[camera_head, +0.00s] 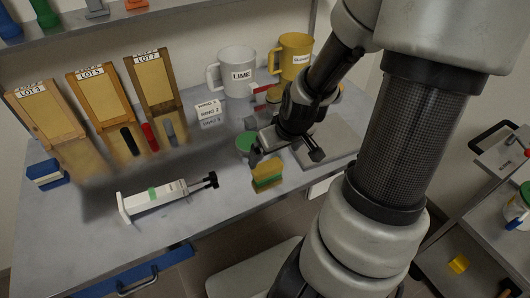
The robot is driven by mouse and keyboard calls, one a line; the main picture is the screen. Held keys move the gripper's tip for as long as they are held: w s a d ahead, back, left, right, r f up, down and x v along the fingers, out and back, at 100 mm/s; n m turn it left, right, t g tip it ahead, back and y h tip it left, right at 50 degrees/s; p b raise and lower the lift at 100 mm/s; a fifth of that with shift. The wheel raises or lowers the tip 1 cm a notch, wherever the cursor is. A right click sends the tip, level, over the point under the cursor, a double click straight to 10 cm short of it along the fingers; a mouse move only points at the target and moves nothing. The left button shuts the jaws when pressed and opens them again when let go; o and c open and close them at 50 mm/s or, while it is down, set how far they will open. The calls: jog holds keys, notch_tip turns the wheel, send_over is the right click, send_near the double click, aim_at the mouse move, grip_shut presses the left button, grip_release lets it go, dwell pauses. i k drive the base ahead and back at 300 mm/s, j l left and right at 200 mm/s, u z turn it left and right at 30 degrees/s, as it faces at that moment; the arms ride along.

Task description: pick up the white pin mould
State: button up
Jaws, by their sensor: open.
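No object is plainly recognisable as the white pin mould. A white body with a green band and a dark plunger-like end (152,198) lies on the front of the bench; I cannot tell whether it is the mould. My gripper (290,145) is over the right part of the bench, behind the yellow-and-green block. It is open, but its fingers are partly hidden by its own body and the arm. A pale grey piece (268,137) shows beside it, partly covered; I cannot tell what it is.
The yellow-and-green block (267,176) and a green-topped round item (246,142) are close to my gripper. A white LIME mug (237,74), a yellow mug (293,52) and LOT-labelled boxes (102,98) stand behind. A blue-and-white block (47,175) is at left.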

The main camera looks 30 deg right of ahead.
aim_at(153, 197)
jog(key=j+u, duration=0.75)
jog(key=i+j+u, duration=0.1)
jog(key=j+u, duration=0.25)
